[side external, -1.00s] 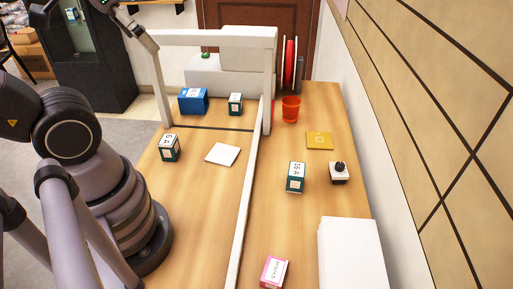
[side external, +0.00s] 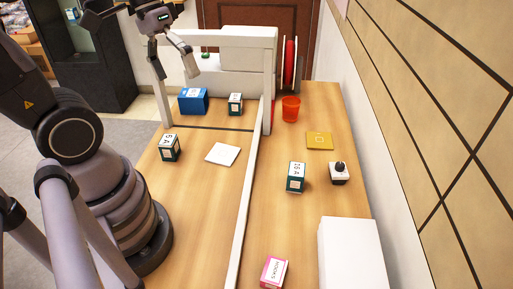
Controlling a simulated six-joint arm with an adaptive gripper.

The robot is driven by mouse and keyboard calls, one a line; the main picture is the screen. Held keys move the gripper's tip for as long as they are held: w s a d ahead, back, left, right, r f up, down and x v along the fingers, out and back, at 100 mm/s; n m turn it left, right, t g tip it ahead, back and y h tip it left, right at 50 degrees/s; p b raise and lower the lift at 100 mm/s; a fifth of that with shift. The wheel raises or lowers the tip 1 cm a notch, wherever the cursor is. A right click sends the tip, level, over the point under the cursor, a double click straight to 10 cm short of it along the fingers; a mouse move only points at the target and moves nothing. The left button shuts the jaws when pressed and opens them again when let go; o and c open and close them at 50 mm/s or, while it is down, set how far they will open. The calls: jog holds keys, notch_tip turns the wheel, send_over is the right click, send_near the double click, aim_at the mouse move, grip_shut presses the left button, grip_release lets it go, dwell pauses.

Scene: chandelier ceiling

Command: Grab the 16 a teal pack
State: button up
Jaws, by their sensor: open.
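Three small teal-and-white packs stand on the wooden table. One teal pack (side external: 296,177) is right of the long white rail, one (side external: 170,148) is at the left edge, and one (side external: 235,104) is at the back by the white frame. Their printed labels are too small to read surely, so I cannot tell which is the 16 A pack. My gripper (side external: 177,75) is at the top left, high above the table's back left corner. Its fingers are apart with nothing between them. It is clear of all three packs.
A white frame (side external: 205,38) and long rail (side external: 247,190) divide the table (side external: 200,220). Nearby are a blue box (side external: 193,101), white pad (side external: 223,154), orange cup (side external: 291,108), yellow plate (side external: 320,140), joystick box (side external: 339,173), pink box (side external: 274,272) and white block (side external: 350,255).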

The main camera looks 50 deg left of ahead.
jog(key=w+d+f+n+h, duration=0.3)
jog(key=w+f+n+h, duration=0.6)
jog(key=w+f+n, duration=0.25)
jog(key=w+a+f+n+t, duration=0.2)
jog(key=w+f+n+t, duration=0.2)
jog(key=f+n, duration=0.2)
jog(key=n+t+y, duration=0.2)
jog(key=n+t, duration=0.2)
jog(key=n, duration=0.2)
send_near(297, 169)
jog(key=v, duration=0.3)
jog(key=shift+a+r+m, duration=0.2)
jog(key=shift+r+m, duration=0.05)
jog(key=shift+r, duration=0.05)
jog(key=shift+w+d+f+g, duration=0.2)
jog(key=shift+f+g, duration=0.05)
jog(key=shift+g, duration=0.05)
jog(key=x, duration=0.8)
jog(key=shift+a, duration=0.1)
jog(key=x, duration=0.5)
jog(key=shift+f, duration=0.25)
jog(key=c, duration=1.3)
jog(key=shift+o, duration=0.2)
